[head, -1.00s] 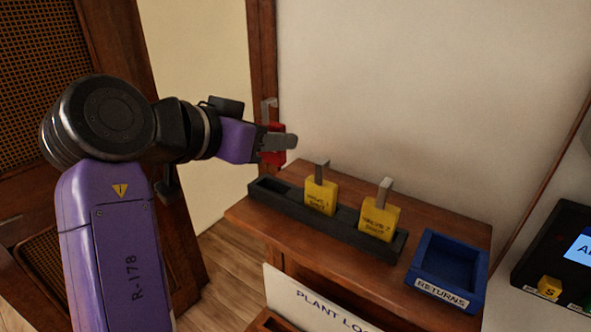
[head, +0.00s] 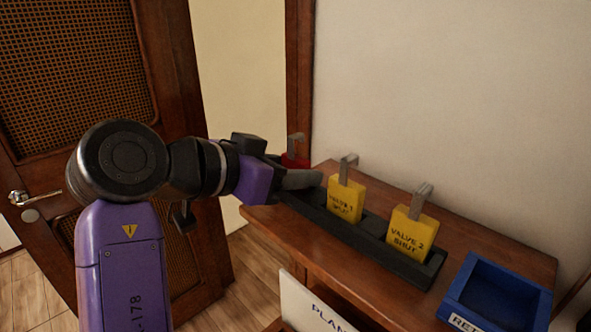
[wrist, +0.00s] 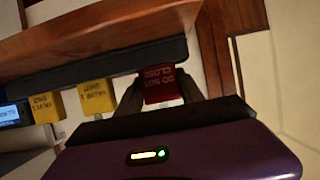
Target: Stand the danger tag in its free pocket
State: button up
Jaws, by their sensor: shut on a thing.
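The red danger tag (head: 293,160) with a grey hook is held in my gripper (head: 302,179). It is mostly hidden behind the finger in the head view. In the wrist view the tag (wrist: 160,84) sits between the two fingers, its white lettering upside down. My gripper is at the left end of the black rack (head: 360,236). The end pocket there is covered by my gripper, so I cannot tell whether the tag's lower edge is inside it. Two yellow tags, valve 1 (head: 346,200) and valve 2 (head: 411,234), stand upright in the rack.
The rack lies on a wooden cabinet top (head: 478,243). A blue returns tray (head: 500,290) is at the right. The wall is close behind the cabinet. A wooden door (head: 80,70) stands at the left. A white sign (head: 308,308) is below the cabinet's front edge.

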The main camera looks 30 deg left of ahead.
jog(key=o, duration=1.4)
jog(key=shift+c, duration=0.2)
jog(key=shift+r, duration=0.15)
jog(key=shift+s+a, duration=0.15)
jog(key=shift+s, duration=0.2)
jog(key=b+v, duration=0.3)
jog(key=v, duration=0.8)
jog(key=shift+s+r, duration=0.15)
jog(key=shift+s, duration=0.1)
